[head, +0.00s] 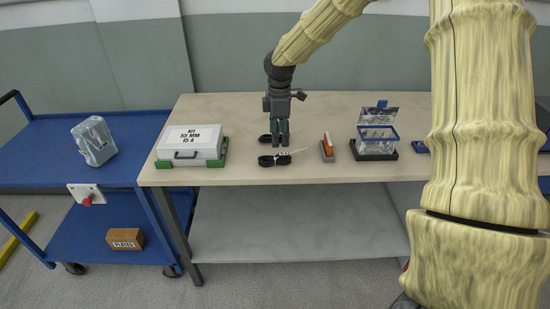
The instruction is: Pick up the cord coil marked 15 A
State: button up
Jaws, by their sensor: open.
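Two small black cord coils lie on the beige table, one behind the other. The nearer cord coil (267,161) has a pale tag at its right side. The farther cord coil (264,138) is partly hidden by my gripper. Any marking on the tags is too small to read, so I cannot tell which coil is marked 15 A. My gripper (280,143) points down over the right part of the coils, its fingers close to the tabletop. It is open, and I see nothing held in it.
A white kit case (207,137) marked 55 MM 15 A stands left of the coils. An orange-and-grey item (327,148) and a clear box with blue trim (378,135) stand to the right. A blue cart (45,150) adjoins the table (240,103).

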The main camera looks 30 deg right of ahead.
aim_at(275, 156)
jog(key=f, duration=0.2)
jog(key=w+a+f, duration=0.1)
jog(key=shift+a+f, duration=0.1)
jog(key=shift+f, duration=0.25)
jog(key=shift+s+f+p, duration=0.2)
jog(key=shift+f+p, duration=0.1)
jog(key=shift+f, duration=0.1)
jog(key=shift+s+f+p, duration=0.2)
jog(key=shift+f+p, duration=0.3)
jog(key=shift+f, duration=1.85)
jog(key=shift+c, duration=0.2)
jog(key=c, duration=1.2)
